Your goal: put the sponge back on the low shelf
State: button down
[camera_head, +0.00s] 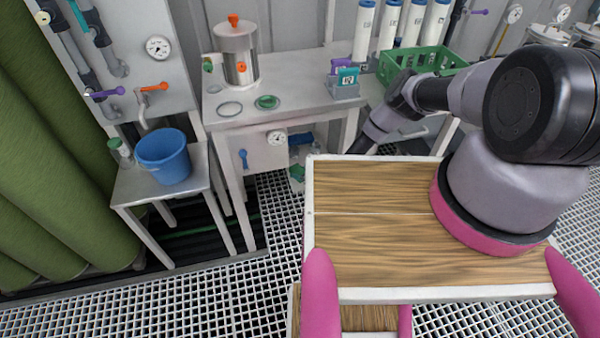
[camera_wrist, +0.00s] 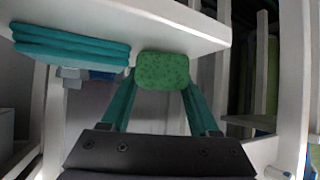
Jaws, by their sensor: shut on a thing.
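In the wrist view, the green speckled sponge (camera_wrist: 163,71) sits between the tips of my gripper's two teal fingers (camera_wrist: 163,82). My gripper is shut on it. The sponge's far edge is at the edge of a pale board (camera_wrist: 190,30); I cannot tell whether they touch, or whether this board is the low shelf. A stack of flat teal pieces (camera_wrist: 70,45) lies left of the sponge, apart from it. In the head view, my forearm reaches down beside the bench, and I cannot make out my gripper clearly there.
A blue bucket (camera_head: 165,157) stands on a small stand at left. Pale posts (camera_wrist: 290,80) rise close on the right in the wrist view. Grating floor (camera_head: 275,215) is open.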

jog(key=shift+f, duration=0.4)
jog(key=shift+c, duration=0.3)
grip_release()
jog(key=shift+f, duration=0.1)
jog(key=v, duration=1.1)
